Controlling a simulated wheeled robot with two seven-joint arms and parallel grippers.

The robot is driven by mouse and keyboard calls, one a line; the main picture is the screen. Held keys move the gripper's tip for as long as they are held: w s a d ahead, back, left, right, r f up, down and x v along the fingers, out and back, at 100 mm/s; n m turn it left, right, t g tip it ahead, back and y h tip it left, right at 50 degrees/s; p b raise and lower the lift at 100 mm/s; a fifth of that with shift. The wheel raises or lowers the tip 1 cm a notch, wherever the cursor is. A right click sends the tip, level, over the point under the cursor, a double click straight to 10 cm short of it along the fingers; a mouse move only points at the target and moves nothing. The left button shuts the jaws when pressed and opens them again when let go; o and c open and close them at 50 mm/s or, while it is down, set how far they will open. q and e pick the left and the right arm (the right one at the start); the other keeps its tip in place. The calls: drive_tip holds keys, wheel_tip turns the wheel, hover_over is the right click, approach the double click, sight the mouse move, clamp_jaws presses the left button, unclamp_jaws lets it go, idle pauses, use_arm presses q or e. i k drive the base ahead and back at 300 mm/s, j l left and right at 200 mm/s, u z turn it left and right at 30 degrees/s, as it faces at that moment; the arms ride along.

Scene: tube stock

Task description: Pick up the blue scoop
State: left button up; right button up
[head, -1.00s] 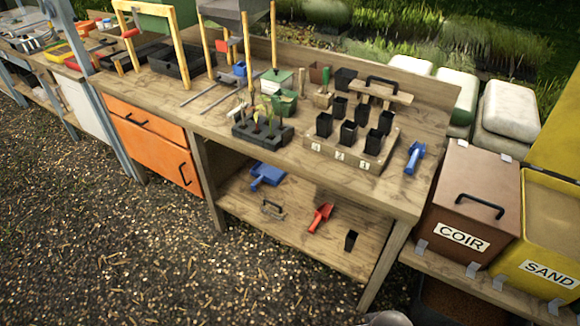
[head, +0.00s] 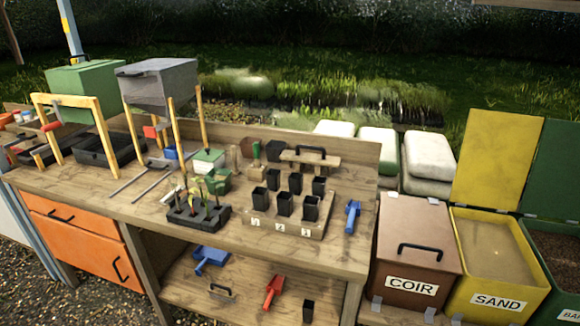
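A blue scoop (head: 352,216) lies on the bench top (head: 310,258) near its right end, just right of the block with the black pots. Nothing covers it. Another blue tool, which looks like a dustpan (head: 211,258), lies on the lower shelf. Neither of my grippers is in view.
A wooden block (head: 258,226) holding several black pots stands left of the scoop. A dark tray of seedlings (head: 198,216) is farther left. A red scoop (head: 273,291) lies on the lower shelf. The brown COIR bin (head: 412,240) and yellow SAND bin (head: 495,270) stand right of the bench.

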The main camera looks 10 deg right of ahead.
sight(353, 209)
drive_tip(key=i+l+z, duration=0.1)
drive_tip(key=z, duration=0.85)
drive_tip(key=i+j, duration=0.05)
drive_tip(key=i, duration=0.05)
